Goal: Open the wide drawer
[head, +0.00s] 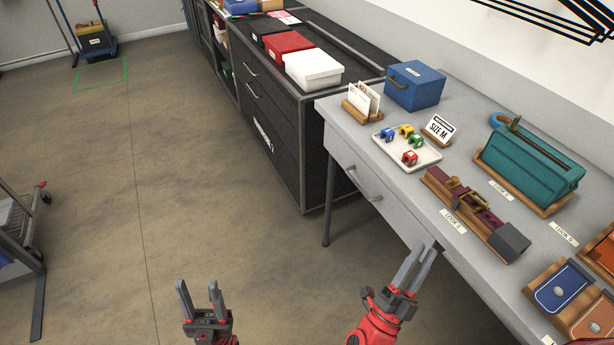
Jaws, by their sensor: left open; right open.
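The grey table has a drawer front (345,158) below its top, with a bar handle (362,184); it looks closed. The dark cabinet (318,150) behind it also has drawer fronts with bar handles, and these look closed too. I cannot tell from labels which drawer is the wide one. My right gripper (416,260) is open and empty at the table's front edge, nearer to me than the bar handle and apart from it. My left gripper (200,296) is open and empty over the bare floor, well left of the table.
The grey table top (395,185) holds a blue box (415,88), a tray (430,153) of small coloured items, a teal bag (530,165) and a belt display (470,205). A table leg (328,205) stands beside the cabinet. The floor (190,190) is clear; a cart (25,220) is at left.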

